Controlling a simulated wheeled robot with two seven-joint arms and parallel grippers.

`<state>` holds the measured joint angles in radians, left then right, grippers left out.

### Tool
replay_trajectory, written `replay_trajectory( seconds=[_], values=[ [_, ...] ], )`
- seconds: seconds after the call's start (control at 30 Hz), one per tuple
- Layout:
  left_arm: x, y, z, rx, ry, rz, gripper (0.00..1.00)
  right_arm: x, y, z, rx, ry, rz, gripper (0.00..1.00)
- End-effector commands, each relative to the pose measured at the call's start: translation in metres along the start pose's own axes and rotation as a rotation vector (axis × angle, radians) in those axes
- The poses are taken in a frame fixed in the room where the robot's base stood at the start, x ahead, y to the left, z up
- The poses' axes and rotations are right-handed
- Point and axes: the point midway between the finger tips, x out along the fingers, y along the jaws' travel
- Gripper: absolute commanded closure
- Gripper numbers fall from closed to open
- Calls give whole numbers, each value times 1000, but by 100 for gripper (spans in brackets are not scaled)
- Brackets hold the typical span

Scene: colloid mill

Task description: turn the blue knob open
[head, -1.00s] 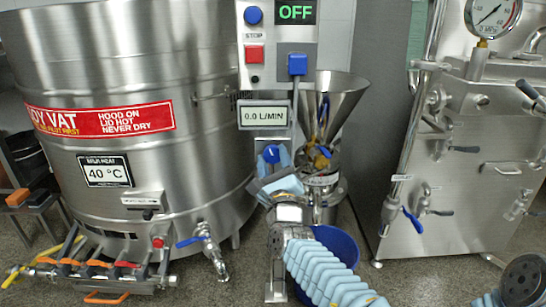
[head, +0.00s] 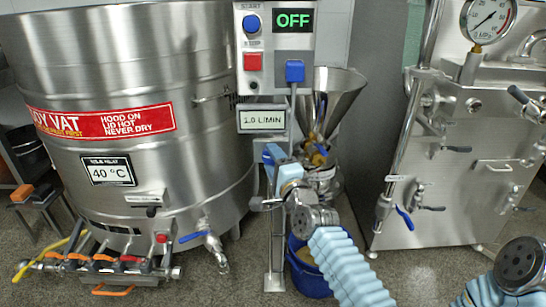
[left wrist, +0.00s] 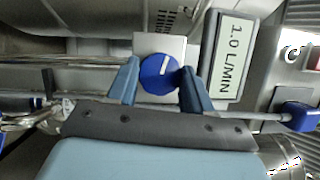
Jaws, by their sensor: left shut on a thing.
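The blue knob (left wrist: 158,74) with a white line sits on a pale plate in the left wrist view. My left gripper (left wrist: 159,88) has its two blue fingers on either side of the knob and is shut on it. In the head view my left gripper (head: 271,156) is at the post below the flow display, and its fingers and wrist hide the knob. The flow display (left wrist: 229,57) beside the knob reads 1.0 L/MIN in the left wrist view; its digits are less clear in the head view (head: 262,119). My right gripper is out of view.
The control box (head: 267,73) above shows OFF. A steel hopper (head: 336,92) stands behind my left arm, and a blue bucket (head: 312,283) with tan contents is below. A large steel vat (head: 190,85) is left; a steel machine (head: 450,185) with a gauge is right.

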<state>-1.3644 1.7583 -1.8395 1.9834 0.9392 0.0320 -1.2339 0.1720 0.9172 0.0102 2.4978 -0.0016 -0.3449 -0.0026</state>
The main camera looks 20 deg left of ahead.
Motion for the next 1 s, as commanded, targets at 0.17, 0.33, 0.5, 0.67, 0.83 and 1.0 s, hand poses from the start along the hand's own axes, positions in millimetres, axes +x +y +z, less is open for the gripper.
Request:
replay_trajectory(
  seconds=[0.17,0.33,0.5,0.67,0.83,1.0],
  values=[
    [0,-3,-1,-156,-7,66,80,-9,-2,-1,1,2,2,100],
    [0,-4,-1,-307,-15,127,80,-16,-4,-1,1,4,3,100],
    [0,-5,-1,-457,-23,187,80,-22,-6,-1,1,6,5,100],
    [0,-6,-1,-599,-32,244,80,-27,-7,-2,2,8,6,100],
    [0,-6,0,-750,-42,306,80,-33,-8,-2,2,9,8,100],
    [0,-7,0,-900,-50,367,80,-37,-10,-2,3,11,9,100]
  ],
)
